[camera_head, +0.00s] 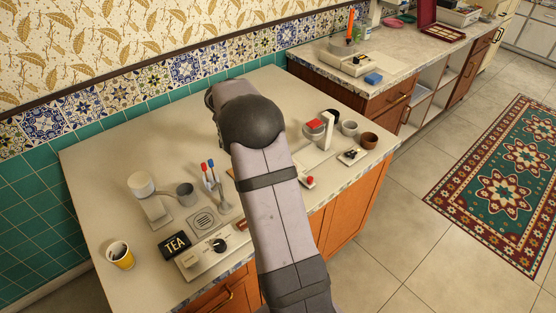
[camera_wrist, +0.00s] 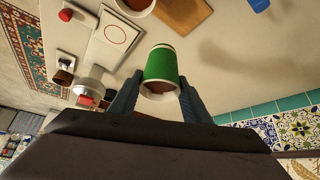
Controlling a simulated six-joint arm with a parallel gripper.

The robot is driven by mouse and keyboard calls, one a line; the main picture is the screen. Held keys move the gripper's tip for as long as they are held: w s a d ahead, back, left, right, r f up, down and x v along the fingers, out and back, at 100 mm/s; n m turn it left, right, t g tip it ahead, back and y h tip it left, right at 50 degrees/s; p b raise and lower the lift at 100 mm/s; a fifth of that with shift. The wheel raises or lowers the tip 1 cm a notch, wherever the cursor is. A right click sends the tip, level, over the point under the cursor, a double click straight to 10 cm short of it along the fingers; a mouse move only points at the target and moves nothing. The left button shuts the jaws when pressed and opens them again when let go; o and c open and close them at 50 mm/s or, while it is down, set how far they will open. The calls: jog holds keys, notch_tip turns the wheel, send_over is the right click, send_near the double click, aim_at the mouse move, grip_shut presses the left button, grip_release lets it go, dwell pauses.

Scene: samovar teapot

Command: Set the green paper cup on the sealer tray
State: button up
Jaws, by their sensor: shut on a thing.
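In the wrist view a green paper cup (camera_wrist: 161,66) with a white rim sits between the two fingers of my gripper (camera_wrist: 158,86), which is shut on it. The rim end faces the camera, and a brown inside shows. A pale square plate with a red ring (camera_wrist: 115,36), which looks like the sealer tray, lies up and left of the cup, apart from it in the picture. I cannot tell the cup's height above the counter. In the head view my arm hides the gripper and cup; the pale sealer base (camera_head: 312,161) shows partly beside the arm.
A red-topped part (camera_head: 314,126), grey cup (camera_head: 349,128) and brown cup (camera_head: 369,140) stand around the sealer. A wooden board (camera_wrist: 183,13) and blue item (camera_wrist: 258,5) lie at the wrist view's top.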

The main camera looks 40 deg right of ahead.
jog(key=s+d, duration=0.7)
jog(key=d, duration=0.3)
jog(key=shift+s+d+r+n+p, duration=0.25)
jog(key=shift+d+n+p, duration=0.1)
jog(key=shift+n+p, duration=0.05)
jog(key=shift+f, duration=0.1)
jog(key=shift+f, duration=4.9)
jog(key=shift+f, duration=0.2)
jog(key=o, duration=0.7)
